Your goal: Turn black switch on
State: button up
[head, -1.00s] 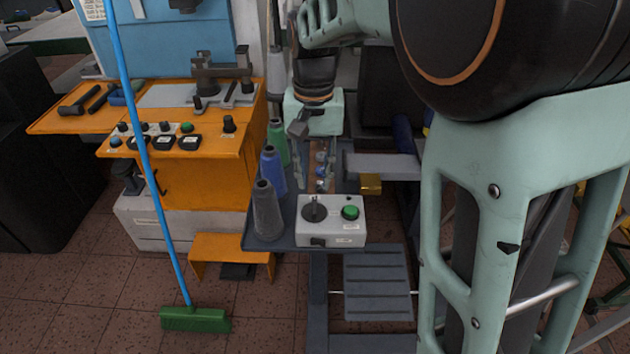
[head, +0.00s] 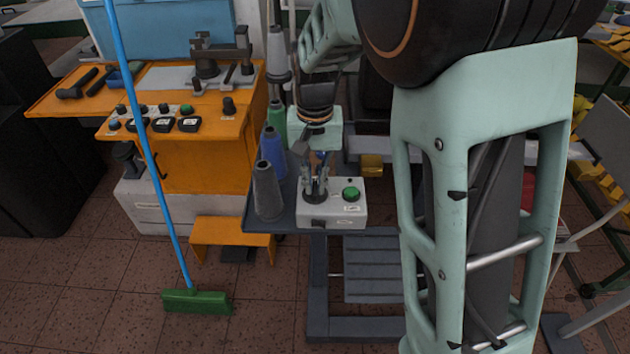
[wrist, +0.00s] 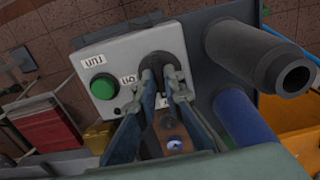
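The black switch (head: 315,197) is a round rotary knob on the left of the top face of a light grey control box (head: 345,213). In the wrist view the knob (wrist: 158,61) shows just beyond and between my fingertips. My gripper (head: 315,189) points down over the knob, its two fingers apart, one on either side. In the wrist view my gripper (wrist: 163,80) shows a gap between the fingers. Whether the fingertips touch the knob cannot be told. The fingers partly hide the knob, and its pointer direction is not clear.
A green button (head: 351,194) is beside the switch on the same box. Thread cones, grey (head: 267,190), blue (head: 272,148) and green (head: 277,118), stand left of it on the dark table. An orange workbench (head: 205,165) and a blue-handled broom (head: 197,301) are farther left.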

grip_shut()
jog(key=shift+r, duration=0.1)
jog(key=m+p, duration=0.2)
jog(key=m, duration=0.1)
jog(key=shift+m, duration=0.4)
jog(key=m+p, duration=0.2)
jog(key=m, duration=0.3)
jog(key=shift+m, duration=0.3)
jog(key=m+p, duration=0.3)
jog(key=m, duration=0.1)
jog(key=shift+m+p, duration=1.15)
jog(key=shift+m, duration=1.05)
